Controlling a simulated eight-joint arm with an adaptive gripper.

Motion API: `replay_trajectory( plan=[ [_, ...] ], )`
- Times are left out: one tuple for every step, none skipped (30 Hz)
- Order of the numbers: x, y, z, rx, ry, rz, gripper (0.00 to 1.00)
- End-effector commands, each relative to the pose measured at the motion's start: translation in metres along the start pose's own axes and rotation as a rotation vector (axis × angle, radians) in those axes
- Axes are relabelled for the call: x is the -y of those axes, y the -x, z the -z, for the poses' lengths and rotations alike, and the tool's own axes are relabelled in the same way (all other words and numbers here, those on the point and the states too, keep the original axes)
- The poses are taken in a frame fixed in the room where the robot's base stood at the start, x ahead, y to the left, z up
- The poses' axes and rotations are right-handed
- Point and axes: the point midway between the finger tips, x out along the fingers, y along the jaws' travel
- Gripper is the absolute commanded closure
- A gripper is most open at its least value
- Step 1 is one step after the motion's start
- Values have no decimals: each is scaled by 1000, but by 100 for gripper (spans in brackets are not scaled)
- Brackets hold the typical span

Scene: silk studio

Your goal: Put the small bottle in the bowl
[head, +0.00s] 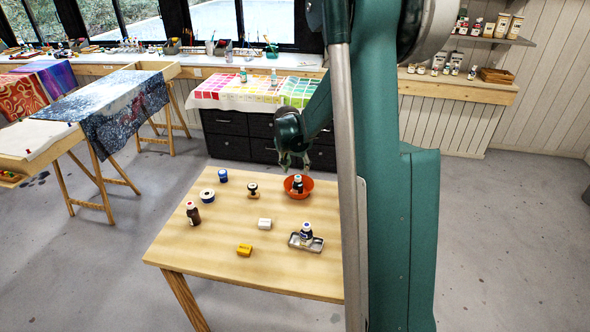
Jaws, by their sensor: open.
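An orange-red bowl (308,188) sits at the back right of the wooden table. A small dark bottle (298,186) with a light cap stands inside the bowl, roughly upright. My gripper (293,167) is open and empty just above the bowl and this bottle, apart from it as far as I can tell. A second small dark bottle (306,231) stands on a grey metal tray (293,241) nearer the front. A taller brown bottle (193,215) stands at the table's left.
On the table (215,235) are a tape roll (207,196), a blue jar (223,176), a stamp-like item (252,190), a white block (264,224) and a yellow block (244,250). My arm hides the table's right side.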

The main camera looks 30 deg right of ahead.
Motion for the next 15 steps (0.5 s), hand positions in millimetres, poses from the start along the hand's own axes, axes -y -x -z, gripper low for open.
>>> replay_trajectory(
  plan=[
    [0, 0, 0, 0, 1, 0, 57],
    [0, 1, 0, 0, 1, 1, 57],
    [0, 2, -1, 0, 3, 1, 57],
    [1, 4, -1, -1, 5, 2, 57],
    [1, 5, -2, -1, 7, 4, 57],
    [2, 8, -3, -1, 11, 6, 57],
    [2, 11, -4, -2, 15, 8, 57],
    [3, 14, -6, -3, 20, 10, 57],
    [4, 20, -8, -4, 27, 13, 57],
    [4, 24, -10, -4, 33, 17, 57],
    [5, 29, -12, -5, 40, 20, 57],
    [6, 36, -16, -6, 50, 25, 57],
    [7, 41, -19, -7, 58, 29, 57],
    [8, 47, -21, -8, 67, 33, 57],
    [9, 56, -26, -9, 79, 39, 57]
  ],
)
